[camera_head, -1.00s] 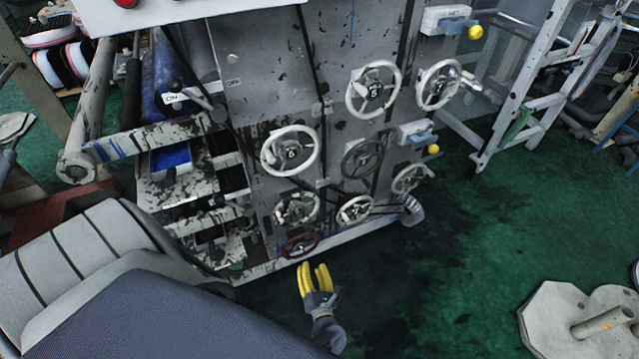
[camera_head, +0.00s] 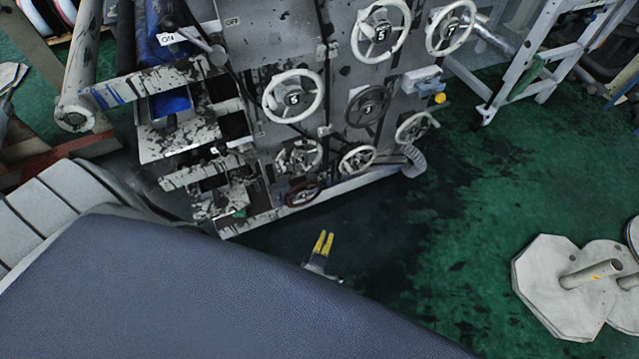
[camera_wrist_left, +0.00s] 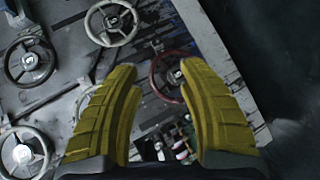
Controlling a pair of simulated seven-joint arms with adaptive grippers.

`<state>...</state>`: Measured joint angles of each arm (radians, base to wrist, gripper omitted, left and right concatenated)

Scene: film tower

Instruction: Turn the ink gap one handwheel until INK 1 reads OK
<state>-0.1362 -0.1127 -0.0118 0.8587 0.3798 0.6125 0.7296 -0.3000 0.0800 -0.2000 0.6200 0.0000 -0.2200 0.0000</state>
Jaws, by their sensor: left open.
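Several handwheels sit on the speckled grey machine face (camera_head: 280,35) in the head view. A dark red handwheel (camera_head: 304,194) is the lowest, near the machine's bottom edge. White numbered handwheels (camera_head: 293,97) and a dark grey one (camera_head: 367,106) are above it. I cannot read which wheel is ink gap one, and no INK 1 readout is legible. My left gripper (camera_head: 323,243) is open and empty, below the red wheel in the picture. In the left wrist view its yellow fingers (camera_wrist_left: 158,95) are spread, with the red wheel (camera_wrist_left: 171,76) beyond the gap, apparently untouched. My right gripper is not in view.
A white ladder-like frame (camera_head: 548,68) stands at the right of the machine. Octagonal white plates with a post (camera_head: 560,277) lie at the lower right. The green floor (camera_head: 460,225) between is clear. An ON lever (camera_head: 208,47) sticks out at upper left.

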